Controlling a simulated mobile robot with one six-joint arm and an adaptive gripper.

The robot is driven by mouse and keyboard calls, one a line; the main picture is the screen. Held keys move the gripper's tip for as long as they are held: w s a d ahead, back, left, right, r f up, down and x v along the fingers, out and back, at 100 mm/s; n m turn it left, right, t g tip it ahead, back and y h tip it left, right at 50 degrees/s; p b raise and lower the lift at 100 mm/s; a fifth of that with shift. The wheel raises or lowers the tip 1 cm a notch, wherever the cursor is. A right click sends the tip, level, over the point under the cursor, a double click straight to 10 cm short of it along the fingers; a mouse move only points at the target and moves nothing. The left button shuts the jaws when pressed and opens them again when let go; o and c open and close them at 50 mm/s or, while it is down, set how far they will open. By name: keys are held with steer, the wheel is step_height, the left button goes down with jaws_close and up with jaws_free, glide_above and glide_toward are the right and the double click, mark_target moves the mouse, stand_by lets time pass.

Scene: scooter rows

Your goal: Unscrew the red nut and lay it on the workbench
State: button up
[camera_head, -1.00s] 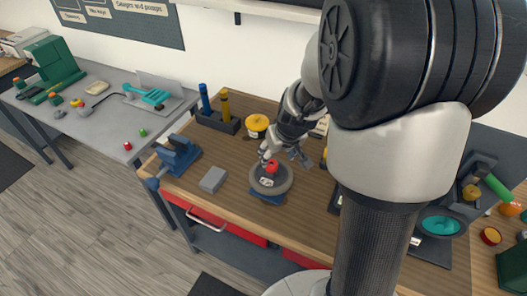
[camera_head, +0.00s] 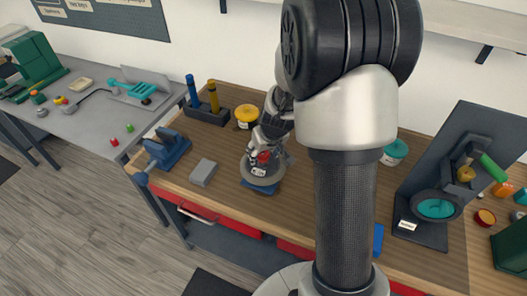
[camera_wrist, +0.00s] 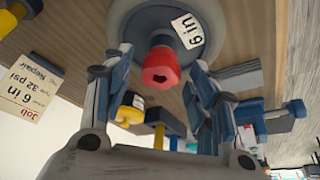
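The red nut (camera_wrist: 160,68) sits at the hub of a grey wheel (camera_wrist: 203,10) that bears a "6 in" label. In the head view the wheel (camera_head: 262,187) lies on a blue stand on the wooden workbench (camera_head: 215,235), with the red nut (camera_head: 263,157) on top. My gripper (camera_wrist: 162,58) is open. Its two fingers stand on either side of the nut with visible gaps between. In the head view my gripper (camera_head: 267,152) is right over the wheel and partly hides the nut.
A grey block (camera_head: 203,172) and a blue vise (camera_head: 167,148) are left of the wheel. A yellow-lidded tub (camera_head: 246,115) and a holder with blue and yellow tools (camera_head: 207,115) stand behind. A dark wheel rig (camera_head: 445,190) stands right. Bare bench shows in front.

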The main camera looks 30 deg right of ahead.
steer(key=c, duration=0.9)
steer(key=shift+f+n+y+b, duration=0.1)
steer(key=shift+n+y+b, duration=0.75)
steer(key=shift+b, duration=2.55)
steer(key=shift+n+y+b, duration=0.25)
steer(key=shift+n+b, duration=1.6)
steer(key=shift+b, duration=0.45)
